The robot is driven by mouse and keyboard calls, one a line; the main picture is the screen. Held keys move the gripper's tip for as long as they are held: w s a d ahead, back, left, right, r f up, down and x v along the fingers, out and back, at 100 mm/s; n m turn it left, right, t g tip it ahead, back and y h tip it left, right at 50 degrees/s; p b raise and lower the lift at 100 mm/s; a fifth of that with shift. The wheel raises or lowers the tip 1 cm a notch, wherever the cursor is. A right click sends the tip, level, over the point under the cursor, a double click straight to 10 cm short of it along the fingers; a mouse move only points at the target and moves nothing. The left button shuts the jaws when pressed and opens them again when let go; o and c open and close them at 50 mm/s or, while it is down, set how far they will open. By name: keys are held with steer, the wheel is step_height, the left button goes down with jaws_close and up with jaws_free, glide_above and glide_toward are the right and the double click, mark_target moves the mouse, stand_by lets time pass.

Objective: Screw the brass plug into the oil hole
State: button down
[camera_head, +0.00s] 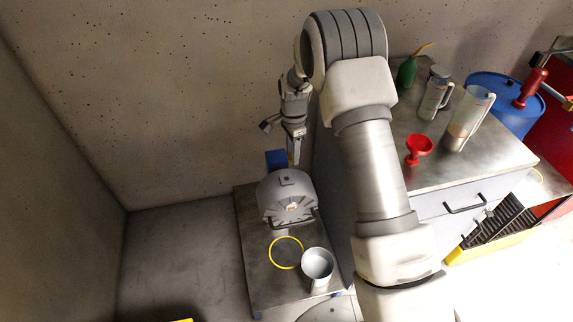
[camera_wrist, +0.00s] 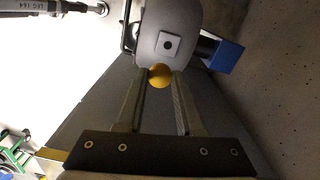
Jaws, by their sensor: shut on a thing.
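My gripper (camera_head: 294,158) points down just above the grey machine housing (camera_head: 284,200). In the wrist view my gripper (camera_wrist: 160,80) is shut on the round brass plug (camera_wrist: 160,75), held between the fingertips. The plug appears apart from the hole, offset toward my gripper in the picture. The plug cannot be made out in the head view.
The housing stands on a low metal table (camera_head: 262,285) with a blue part (camera_head: 276,159) behind it. A yellow ring (camera_head: 286,252) and a grey cup (camera_head: 317,264) are in front. A red funnel (camera_head: 418,148) and jugs stand on the cabinet (camera_head: 400,165) at right.

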steer(key=f, duration=0.1)
steer(key=a+f+m, duration=0.1)
steer(key=f+m+b, duration=0.1)
steer(key=shift+w+a+f, duration=0.25)
steer(key=shift+w+a, duration=0.15)
steer(key=shift+f+b, duration=1.5)
steer(key=shift+f, duration=1.1)
steer(key=n+b, duration=0.1)
steer(key=n, duration=0.5)
steer(key=shift+n, duration=0.4)
steer(key=n, duration=0.6)
steer(key=shift+b, duration=0.4)
steer(key=n, duration=0.4)
steer(key=shift+n, duration=0.7)
